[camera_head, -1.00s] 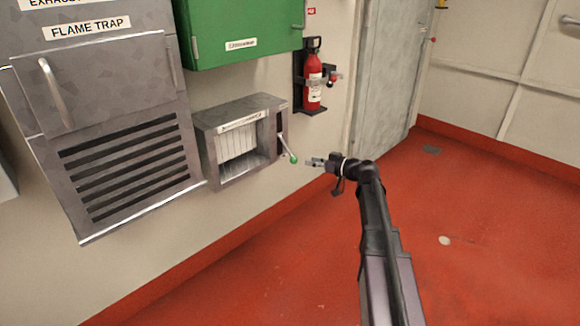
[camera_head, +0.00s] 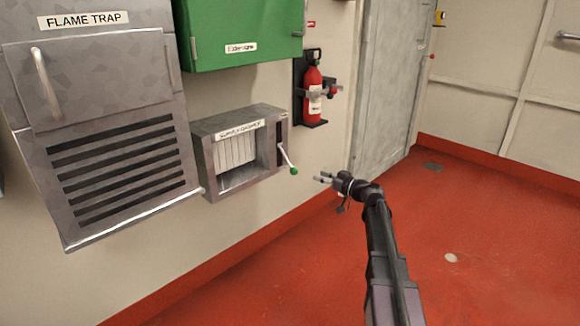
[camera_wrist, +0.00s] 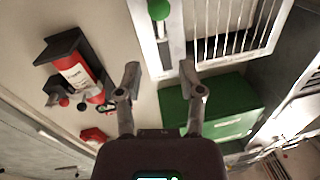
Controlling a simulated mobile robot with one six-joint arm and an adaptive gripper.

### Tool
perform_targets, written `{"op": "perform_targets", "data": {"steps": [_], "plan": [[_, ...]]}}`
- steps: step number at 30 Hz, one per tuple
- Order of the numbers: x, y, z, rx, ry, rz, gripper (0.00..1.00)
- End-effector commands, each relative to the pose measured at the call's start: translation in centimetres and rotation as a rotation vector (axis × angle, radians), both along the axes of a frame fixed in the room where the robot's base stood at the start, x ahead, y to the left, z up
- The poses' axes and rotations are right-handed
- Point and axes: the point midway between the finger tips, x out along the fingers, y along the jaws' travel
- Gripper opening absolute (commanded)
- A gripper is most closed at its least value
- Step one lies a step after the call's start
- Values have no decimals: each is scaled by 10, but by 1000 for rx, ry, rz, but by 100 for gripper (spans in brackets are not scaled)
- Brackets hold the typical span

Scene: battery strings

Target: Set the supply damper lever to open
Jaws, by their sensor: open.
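The supply damper (camera_head: 196,133) is a grey wall box with pale vertical slats behind its front opening. Its lever (camera_head: 286,156) comes out of a dark slot on the box's right side and slopes down to a green knob (camera_head: 293,171). My gripper (camera_head: 321,177) is open and empty, a little to the right of the knob and apart from it. In the wrist view the picture is turned over: the green knob (camera_wrist: 158,9) shows at the top edge, beyond and between the open fingertips (camera_wrist: 160,72), and the slats show at the upper right.
A grey flame trap cabinet (camera_head: 95,85) with louvres hangs at the left. A green cabinet (camera_head: 240,25) is above the damper. A red fire extinguisher (camera_head: 313,90) hangs on the wall to the right, beside a grey door (camera_head: 388,80). The red floor (camera_head: 480,220) is largely clear.

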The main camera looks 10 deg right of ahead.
Motion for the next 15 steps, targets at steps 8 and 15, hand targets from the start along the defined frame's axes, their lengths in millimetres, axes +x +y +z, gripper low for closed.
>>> {"op": "perform_targets", "data": {"steps": [8, 15], "plan": [[13, 11, 0, 0, 0, 1, 50], [37, 34, 0, 0, 0, 3, 50]]}}
